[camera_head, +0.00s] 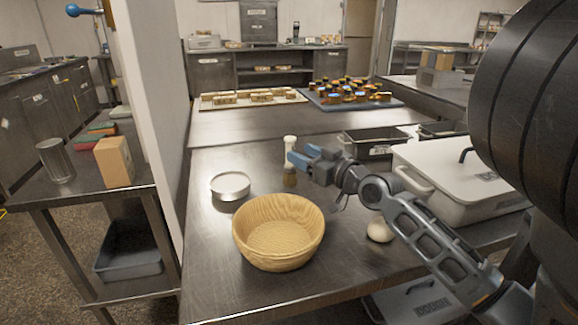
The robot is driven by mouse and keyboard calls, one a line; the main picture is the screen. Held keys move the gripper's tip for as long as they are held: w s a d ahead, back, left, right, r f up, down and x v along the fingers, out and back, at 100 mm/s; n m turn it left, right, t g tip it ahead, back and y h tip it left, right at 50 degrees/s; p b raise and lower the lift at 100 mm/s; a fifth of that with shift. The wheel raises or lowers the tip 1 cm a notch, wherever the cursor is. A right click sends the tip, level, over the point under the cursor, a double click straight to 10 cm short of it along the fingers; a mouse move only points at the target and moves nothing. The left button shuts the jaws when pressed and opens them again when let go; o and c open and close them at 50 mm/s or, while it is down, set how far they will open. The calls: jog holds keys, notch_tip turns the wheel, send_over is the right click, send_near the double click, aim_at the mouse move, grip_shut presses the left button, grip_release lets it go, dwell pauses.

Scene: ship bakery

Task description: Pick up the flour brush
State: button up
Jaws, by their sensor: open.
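What looks like the flour brush stands upright on the metal table (215,160), with a pale top (290,144) and a brown lower part (290,181). My gripper (303,156) reaches in from the right with blue fingertips. Its fingers are apart and seem empty. In the picture the fingertips are at the brush's middle and cover part of it. I cannot tell whether they touch it or are in front of it.
A wooden bowl (250,252) and a round metal tin (230,184) stand left of my gripper. A pale dough ball (379,231) lies below my arm. A large white lidded box (462,165) stands at the right. Trays of goods (392,101) lie farther back.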

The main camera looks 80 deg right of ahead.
aim_at(293, 147)
jog(key=x, duration=0.2)
jog(key=p+x, duration=0.1)
jog(key=shift+w+d+r, duration=0.2)
jog(key=shift+w+r, duration=0.05)
jog(key=shift+w, duration=0.05)
jog(key=shift+x, duration=0.95)
jog(key=shift+s+f, duration=0.1)
jog(key=shift+f, duration=0.05)
grip_shut()
